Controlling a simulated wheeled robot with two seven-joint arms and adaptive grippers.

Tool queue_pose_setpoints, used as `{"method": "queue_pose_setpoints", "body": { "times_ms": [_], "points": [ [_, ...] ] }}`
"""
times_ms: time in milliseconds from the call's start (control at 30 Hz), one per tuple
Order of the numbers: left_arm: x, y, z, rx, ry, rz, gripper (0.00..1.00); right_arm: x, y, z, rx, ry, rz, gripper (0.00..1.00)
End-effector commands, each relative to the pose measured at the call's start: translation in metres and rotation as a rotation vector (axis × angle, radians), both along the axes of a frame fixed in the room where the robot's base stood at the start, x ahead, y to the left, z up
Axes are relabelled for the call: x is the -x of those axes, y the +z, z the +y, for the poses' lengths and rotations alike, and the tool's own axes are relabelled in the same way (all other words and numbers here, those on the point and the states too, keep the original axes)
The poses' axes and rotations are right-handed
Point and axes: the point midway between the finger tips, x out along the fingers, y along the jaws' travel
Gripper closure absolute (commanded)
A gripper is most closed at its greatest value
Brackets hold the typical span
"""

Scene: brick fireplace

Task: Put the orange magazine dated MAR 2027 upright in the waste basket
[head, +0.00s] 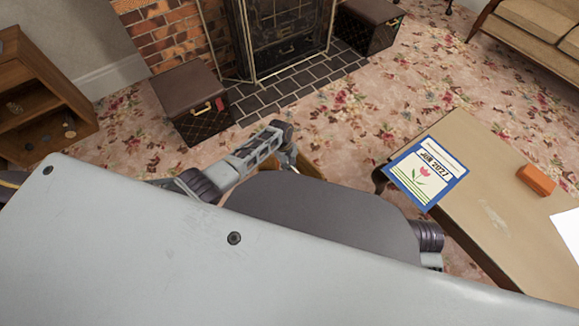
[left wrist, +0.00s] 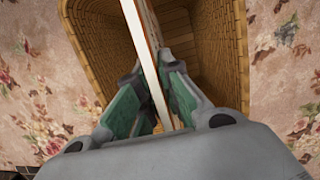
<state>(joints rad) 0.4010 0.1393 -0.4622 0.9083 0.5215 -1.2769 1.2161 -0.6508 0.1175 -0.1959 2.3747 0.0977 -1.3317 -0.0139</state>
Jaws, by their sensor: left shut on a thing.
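A thin magazine (left wrist: 150,66) shows edge-on in the left wrist view, a pale strip between my fingers. Its cover and date cannot be read from this angle. My left gripper (left wrist: 157,118) is shut on it. The magazine reaches from the fingers into the mouth of the woven waste basket (left wrist: 86,30). I cannot tell whether it touches the bottom. In the head view my left gripper (head: 287,157) is over the basket, of which only a brown sliver (head: 309,166) shows behind my body. My right gripper is not in view.
A low table (head: 470,145) on the right bears a blue-bordered magazine dated JUN 2027 (head: 408,186), an orange block (head: 537,180) and a white sheet (head: 568,236). A brown case (head: 184,88) stands by the fireplace. A wooden shelf (head: 40,125) is at left. Flowered carpet lies between.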

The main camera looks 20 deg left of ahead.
Motion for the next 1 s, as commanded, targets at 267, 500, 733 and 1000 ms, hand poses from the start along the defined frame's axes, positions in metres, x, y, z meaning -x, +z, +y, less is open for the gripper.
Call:
{"method": "queue_pose_setpoints", "body": {
  "times_ms": [267, 500, 733, 1000],
  "points": [
    [-0.0007, -0.0008, -0.0002, 0.001, 0.0, -0.001, 1.0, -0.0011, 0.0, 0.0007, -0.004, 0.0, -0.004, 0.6],
    [-0.0005, -0.0007, -0.0002, 0.001, 0.0, -0.001, 0.78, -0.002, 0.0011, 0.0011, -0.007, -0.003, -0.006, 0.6],
    [-0.0002, -0.001, 0.0, 0.0, 0.0, 0.0, 0.67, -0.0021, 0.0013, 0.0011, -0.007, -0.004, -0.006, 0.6],
    [0.0001, -0.0005, 0.0003, -0.001, 0.0, 0.001, 0.67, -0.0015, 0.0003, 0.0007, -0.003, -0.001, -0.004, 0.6]
  ]
}}
